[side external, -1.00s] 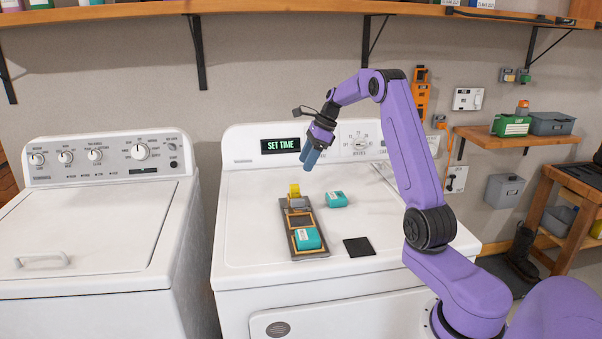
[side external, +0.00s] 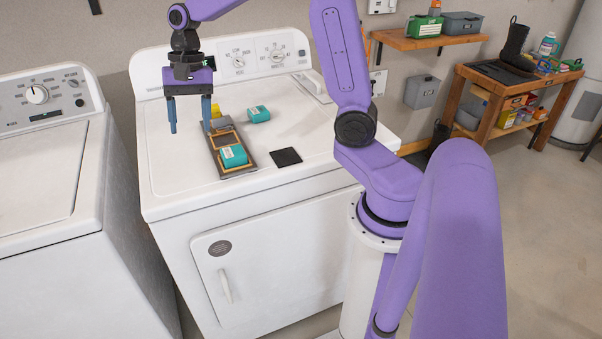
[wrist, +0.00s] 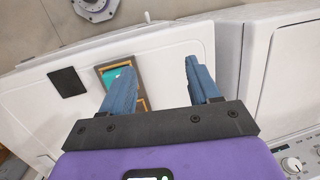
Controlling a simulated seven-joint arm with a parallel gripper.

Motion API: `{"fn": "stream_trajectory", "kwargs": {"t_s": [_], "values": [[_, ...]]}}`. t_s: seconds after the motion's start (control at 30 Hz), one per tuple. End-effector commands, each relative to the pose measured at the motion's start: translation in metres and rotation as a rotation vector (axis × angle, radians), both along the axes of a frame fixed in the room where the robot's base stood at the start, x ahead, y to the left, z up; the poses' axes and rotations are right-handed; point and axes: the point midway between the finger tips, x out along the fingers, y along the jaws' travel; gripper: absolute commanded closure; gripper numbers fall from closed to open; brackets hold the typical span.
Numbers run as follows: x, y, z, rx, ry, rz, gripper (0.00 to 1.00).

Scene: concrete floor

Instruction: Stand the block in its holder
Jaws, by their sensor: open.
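A dark tray (side external: 238,171) with orange-edged frames lies on the white dryer top. A teal block with a white label (side external: 233,155) sits in its near frame; part of it shows in the wrist view (wrist: 110,73). A second teal block (side external: 259,114) lies on the dryer beside the tray's far end. A grey piece (side external: 222,124) and a partly hidden yellow piece (side external: 200,92) are at the far end. My gripper (side external: 190,130) is open and empty, pointing down left of the tray's far end; its right finger overlaps the tray in view. Which part is the holder, I cannot tell.
A flat black square (side external: 286,157) lies right of the tray and also shows in the wrist view (wrist: 67,82). The dryer's control panel (side external: 240,58) rises behind. A white washer (side external: 45,190) stands to the left across a gap. The dryer top's front left is clear.

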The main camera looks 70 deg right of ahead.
Motion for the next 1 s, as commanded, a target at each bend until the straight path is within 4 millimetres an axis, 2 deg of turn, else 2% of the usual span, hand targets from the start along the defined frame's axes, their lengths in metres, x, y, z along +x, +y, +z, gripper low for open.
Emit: {"fn": "stream_trajectory", "kwargs": {"t_s": [0.03,0.1,0.3,0.43,0.6,0.8,1.0], "values": [[-0.018,0.015,0.000,-0.014,-0.014,0.116,0.39],[-0.042,0.031,-0.001,-0.033,-0.034,0.279,0.39],[-0.114,0.062,-0.007,-0.079,-0.093,0.751,0.39],[-0.161,0.069,-0.013,-0.102,-0.134,1.059,0.39],[-0.216,0.065,-0.023,-0.126,-0.185,1.454,0.39],[-0.256,0.054,-0.033,-0.141,-0.231,1.783,0.39],[-0.268,0.049,-0.037,-0.146,-0.246,1.895,0.39]]}}
